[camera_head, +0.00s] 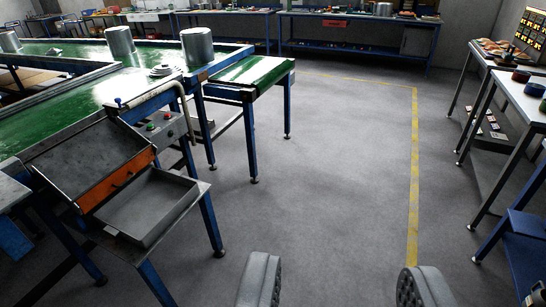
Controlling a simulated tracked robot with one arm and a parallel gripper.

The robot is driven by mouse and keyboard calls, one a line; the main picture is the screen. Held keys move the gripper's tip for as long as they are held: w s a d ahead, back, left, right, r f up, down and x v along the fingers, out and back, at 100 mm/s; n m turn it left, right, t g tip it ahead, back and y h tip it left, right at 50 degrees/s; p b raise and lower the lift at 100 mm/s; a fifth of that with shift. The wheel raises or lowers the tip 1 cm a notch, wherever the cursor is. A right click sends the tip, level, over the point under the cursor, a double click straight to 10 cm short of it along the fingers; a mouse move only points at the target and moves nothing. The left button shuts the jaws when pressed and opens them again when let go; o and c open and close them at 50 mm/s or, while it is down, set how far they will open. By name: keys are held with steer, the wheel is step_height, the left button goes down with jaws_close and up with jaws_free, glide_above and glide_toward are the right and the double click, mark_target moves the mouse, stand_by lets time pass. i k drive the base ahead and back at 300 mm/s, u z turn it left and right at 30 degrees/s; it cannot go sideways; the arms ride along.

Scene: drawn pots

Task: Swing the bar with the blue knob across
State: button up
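A small blue knob (118,101) stands at the near end of a pale bar (152,94). The bar lies along the near edge of the green conveyor (75,102), and a bent pipe-like piece runs down from its far end. My gripper (335,285) is at the bottom of the view, its two dark ribbed fingers wide apart with only bare floor between them. It is open and empty, well to the right of the bar and apart from it.
Metal pots (197,47) stand on the conveyor. A control box (162,128) with red and green buttons hangs below the bar. An open grey tray (150,206) juts out in front. Grey floor (330,160) is clear in the middle; benches (522,98) line the right.

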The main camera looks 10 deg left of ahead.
mark_target(26, 155)
steer(key=z, duration=0.05)
steer(key=i, duration=1.3)
steer(key=u, duration=0.35)
steer(key=i, duration=1.4)
steer(key=u, duration=1.1)
steer(key=i, duration=1.05)
steer(key=u, duration=0.45)
